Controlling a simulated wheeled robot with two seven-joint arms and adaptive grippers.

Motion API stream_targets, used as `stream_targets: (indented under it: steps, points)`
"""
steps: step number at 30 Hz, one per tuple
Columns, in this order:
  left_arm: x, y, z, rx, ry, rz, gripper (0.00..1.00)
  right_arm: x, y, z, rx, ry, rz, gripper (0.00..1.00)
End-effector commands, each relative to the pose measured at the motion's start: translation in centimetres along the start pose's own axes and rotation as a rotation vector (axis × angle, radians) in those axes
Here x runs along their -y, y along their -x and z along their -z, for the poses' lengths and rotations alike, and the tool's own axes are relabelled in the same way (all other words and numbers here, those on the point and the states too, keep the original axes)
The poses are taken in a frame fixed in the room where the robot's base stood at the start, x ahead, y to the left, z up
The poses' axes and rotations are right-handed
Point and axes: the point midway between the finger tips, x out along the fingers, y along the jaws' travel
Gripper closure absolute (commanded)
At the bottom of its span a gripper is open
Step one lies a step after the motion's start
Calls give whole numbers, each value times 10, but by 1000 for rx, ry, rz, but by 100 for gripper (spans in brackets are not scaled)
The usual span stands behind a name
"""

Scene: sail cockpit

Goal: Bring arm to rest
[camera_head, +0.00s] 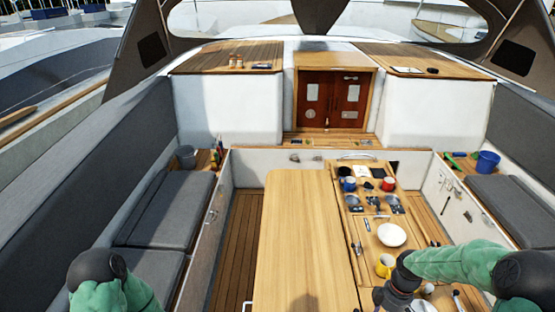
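My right arm comes in from the right with green links and black joints. It reaches over the right side of the cockpit table (295,235). My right gripper (388,300) points down at the bottom edge, close to a yellow mug (384,266). Its fingers are small and partly cut off, so I cannot tell whether they are open or whether they hold anything. Part of my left arm shows at the bottom left in front of the grey seat; its gripper is out of view.
A white bowl (392,235), a red mug (388,184) and a blue mug (349,184) stand on the table's right side, with cutlery around them. The table's left half is clear. Grey benches flank it. A blue bucket (487,162) stands at right, a grey one (186,156) at left.

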Motion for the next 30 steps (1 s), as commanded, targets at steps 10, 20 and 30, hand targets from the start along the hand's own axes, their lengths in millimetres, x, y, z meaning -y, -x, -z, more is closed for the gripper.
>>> stream_targets:
  steps: [10,20,30]
  points:
    - [0,0,0,-1,0,0,60,28,-56,38,-75,-154,36,53]
    - [0,0,0,-1,0,0,60,100,-147,86,-168,-519,119,53]
    - [0,0,0,-1,0,0,60,177,-209,96,-190,-932,169,53]
